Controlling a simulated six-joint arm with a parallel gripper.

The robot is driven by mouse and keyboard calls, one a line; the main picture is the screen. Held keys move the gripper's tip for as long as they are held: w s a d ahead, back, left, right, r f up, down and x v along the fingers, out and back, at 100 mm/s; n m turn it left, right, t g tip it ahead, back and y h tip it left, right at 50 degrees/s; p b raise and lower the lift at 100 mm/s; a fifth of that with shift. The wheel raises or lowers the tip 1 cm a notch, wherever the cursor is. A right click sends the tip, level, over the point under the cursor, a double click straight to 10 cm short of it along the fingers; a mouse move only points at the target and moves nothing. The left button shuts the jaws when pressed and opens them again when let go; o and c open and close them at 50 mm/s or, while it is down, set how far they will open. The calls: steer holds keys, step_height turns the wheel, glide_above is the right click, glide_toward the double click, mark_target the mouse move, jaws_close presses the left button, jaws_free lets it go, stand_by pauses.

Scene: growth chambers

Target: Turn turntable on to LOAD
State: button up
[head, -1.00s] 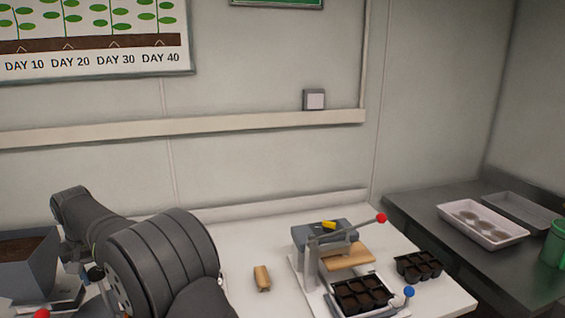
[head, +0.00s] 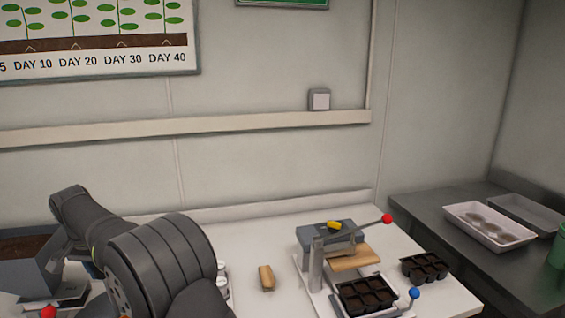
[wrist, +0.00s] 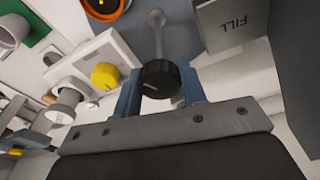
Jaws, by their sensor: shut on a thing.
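My gripper (wrist: 159,90) is in the wrist view, its two blue fingers shut on a black knob (wrist: 158,76) with a pale mark. A grey rod (wrist: 157,28) runs up from behind the knob. A grey block marked FILL (wrist: 232,24) is to the right of the knob. I cannot read LOAD anywhere, and I cannot tell which part is the turntable. In the head view, my arm hides the gripper and knob. A grey soil-filled container (head: 47,270) stands at the far left there, partly behind my arm.
A yellow knob (wrist: 104,76) on a white panel is left of my gripper in the wrist view. In the head view, a press with a red-tipped lever (head: 387,219), a wooden piece (head: 267,278) and a black cell tray (head: 425,267) stand on the white table.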

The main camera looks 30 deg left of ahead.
stand_by(0.3)
steer(key=m, duration=0.6)
steer(key=shift+w+h, duration=0.1)
steer(key=shift+h, duration=0.3)
steer(key=o, duration=0.6)
steer(key=shift+r, duration=3.5)
